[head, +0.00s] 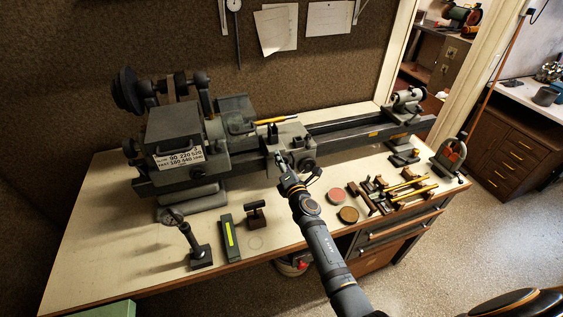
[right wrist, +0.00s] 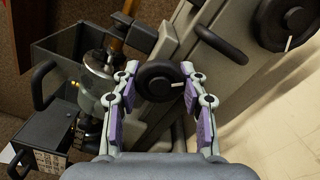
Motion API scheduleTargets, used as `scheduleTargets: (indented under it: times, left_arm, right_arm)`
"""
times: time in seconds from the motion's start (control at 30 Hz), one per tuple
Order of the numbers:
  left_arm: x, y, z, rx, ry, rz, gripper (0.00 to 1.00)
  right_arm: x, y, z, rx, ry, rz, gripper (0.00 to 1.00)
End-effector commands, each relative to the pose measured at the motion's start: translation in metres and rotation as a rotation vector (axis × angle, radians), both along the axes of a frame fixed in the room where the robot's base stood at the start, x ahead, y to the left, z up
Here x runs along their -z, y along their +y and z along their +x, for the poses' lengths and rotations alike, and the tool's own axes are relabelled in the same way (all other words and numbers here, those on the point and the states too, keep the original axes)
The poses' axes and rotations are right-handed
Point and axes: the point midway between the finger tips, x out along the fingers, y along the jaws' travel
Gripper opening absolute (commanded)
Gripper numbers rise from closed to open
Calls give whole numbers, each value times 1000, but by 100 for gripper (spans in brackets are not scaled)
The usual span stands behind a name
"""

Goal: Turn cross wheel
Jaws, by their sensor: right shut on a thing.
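My right gripper (head: 281,160) reaches the front of the lathe carriage (head: 289,140) in the head view. In the right wrist view its two fingers (right wrist: 158,84) are closed on opposite sides of a small black wheel, the cross wheel (right wrist: 157,76). A pale handle pin sticks out from the wheel's face to the right. In the head view the wheel is hidden by my gripper. My left gripper is not in view.
A second black handwheel (right wrist: 286,20) with a pale pin sits close by on the carriage. The lathe headstock (head: 177,140) stands left. Brass tubes (head: 412,187), two round tins (head: 348,214) and a green-striped block (head: 228,236) lie on the bench.

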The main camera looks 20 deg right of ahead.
Motion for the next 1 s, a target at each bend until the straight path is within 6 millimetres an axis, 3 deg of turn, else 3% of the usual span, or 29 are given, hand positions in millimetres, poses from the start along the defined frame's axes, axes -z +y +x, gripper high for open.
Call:
scheduleTargets:
  times: [0.2, 0.23, 0.4, 0.77, 1.0]
  left_arm:
    - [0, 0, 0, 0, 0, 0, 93]
    - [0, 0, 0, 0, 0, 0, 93]
    - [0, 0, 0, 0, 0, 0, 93]
    - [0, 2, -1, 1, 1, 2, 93]
    - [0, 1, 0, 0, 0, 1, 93]
  right_arm:
    - [3, 0, -1, 0, 6, 1, 12]
    - [3, 0, -1, 0, 6, 1, 44]
    - [3, 0, -1, 0, 5, 1, 67]
    - [1, 0, -2, 0, 1, 1, 67]
    - [2, -1, -20, 0, 1, -1, 67]
